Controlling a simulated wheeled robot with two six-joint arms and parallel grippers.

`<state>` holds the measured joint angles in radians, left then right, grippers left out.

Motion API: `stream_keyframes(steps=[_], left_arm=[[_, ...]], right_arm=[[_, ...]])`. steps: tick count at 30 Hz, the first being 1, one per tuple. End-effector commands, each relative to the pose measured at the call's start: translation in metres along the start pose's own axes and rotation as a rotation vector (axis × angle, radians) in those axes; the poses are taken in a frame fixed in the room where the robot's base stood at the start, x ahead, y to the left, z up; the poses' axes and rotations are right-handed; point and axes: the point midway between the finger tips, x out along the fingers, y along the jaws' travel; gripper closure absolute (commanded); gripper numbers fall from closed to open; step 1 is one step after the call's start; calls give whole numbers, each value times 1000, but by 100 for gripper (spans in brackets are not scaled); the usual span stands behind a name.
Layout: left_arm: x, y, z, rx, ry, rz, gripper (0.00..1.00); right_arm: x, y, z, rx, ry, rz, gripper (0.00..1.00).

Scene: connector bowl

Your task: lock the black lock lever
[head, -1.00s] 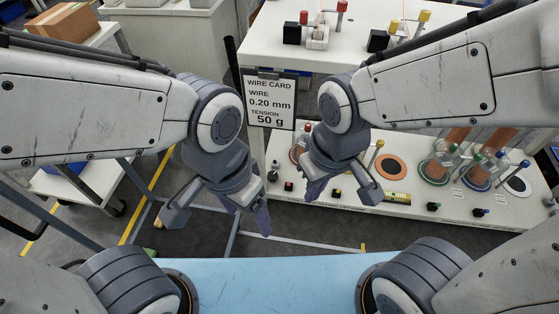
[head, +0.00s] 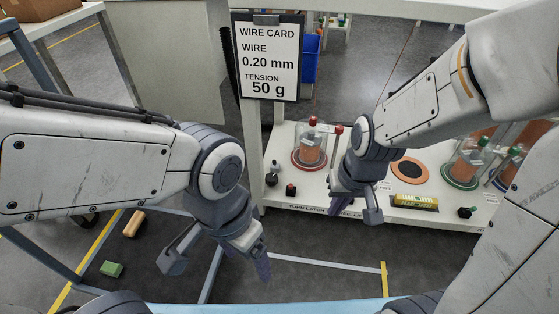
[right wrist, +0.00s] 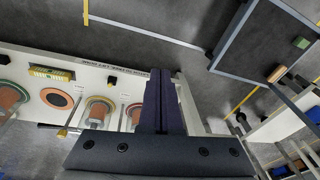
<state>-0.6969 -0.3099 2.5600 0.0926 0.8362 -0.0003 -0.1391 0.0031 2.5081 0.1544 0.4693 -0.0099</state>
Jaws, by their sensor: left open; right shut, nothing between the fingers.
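A small black lever-like piece (head: 272,177) with a rounded top stands at the left end of the white bench (head: 315,197) in the head view. I cannot tell for sure that it is the black lock lever. My right gripper (head: 342,206) is shut and empty near the bench's front edge, to the right of that piece and apart from it. Its closed dark purple fingers (right wrist: 160,82) show in the right wrist view, hiding part of the bench. My left gripper (head: 260,266) is open and empty, over the floor in front of the bench.
A yellow-green block (head: 415,202) and another black piece (head: 466,212) lie further right. The wire card (head: 268,60) hangs behind.

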Motion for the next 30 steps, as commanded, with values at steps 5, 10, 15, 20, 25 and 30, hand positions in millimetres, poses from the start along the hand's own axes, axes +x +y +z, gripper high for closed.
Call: stream_keyframes(steps=[5,10,15,20,25,30], left_arm=[[63,-5,3,0,0,0,19],[94,-7,5,0,0,0,19],[101,-7,5,0,0,0,19],[102,-7,5,0,0,0,19],[102,-7,5,0,0,0,19],[102,-7,5,0,0,0,19]], right_arm=[[80,10,-11,191,-21,-47,100],[141,-1,-43,500,-70,-165,100],[176,-26,-84,793,-121,-309,100],[206,-48,-128,1055,-157,-455,100],[236,-64,-180,1326,-176,-620,100],[269,-66,-232,1590,-166,-791,100]])
